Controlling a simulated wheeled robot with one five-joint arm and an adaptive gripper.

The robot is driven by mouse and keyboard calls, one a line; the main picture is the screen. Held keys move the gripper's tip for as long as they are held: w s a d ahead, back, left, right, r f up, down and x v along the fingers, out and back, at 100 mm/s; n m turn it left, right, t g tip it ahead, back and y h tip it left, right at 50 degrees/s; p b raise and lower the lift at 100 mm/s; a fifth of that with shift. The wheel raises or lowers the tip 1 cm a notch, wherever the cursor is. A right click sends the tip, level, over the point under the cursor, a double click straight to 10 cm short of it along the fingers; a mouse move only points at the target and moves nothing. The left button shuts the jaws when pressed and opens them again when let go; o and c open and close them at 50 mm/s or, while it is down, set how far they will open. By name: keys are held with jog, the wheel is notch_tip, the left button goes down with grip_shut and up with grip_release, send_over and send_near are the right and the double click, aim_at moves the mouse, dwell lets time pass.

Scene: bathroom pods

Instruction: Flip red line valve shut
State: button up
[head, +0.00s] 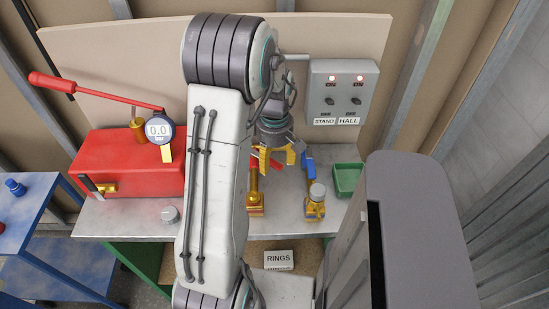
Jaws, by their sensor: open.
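The red line valve (255,204) is a brass body standing on the metal bench, right of my arm. Part of its red lever (276,163) shows just below my gripper, slanting; the rest is hidden by the gripper and arm. My gripper (278,160) points down over this lever with its orange fingers apart. I cannot tell whether a finger touches the lever. A second brass valve (315,208) with a blue lever (308,165) stands close on the right.
A red pump box (125,165) with a long red handle (95,90) and a gauge (160,129) is on the left. A green tray (347,179) lies right of the blue valve. A grey switch box (342,92) with two red lights is behind. My arm covers the bench middle.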

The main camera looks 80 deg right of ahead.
notch_tip(320, 180, up, 12)
dwell(0.8)
jog(key=shift+c, duration=0.2)
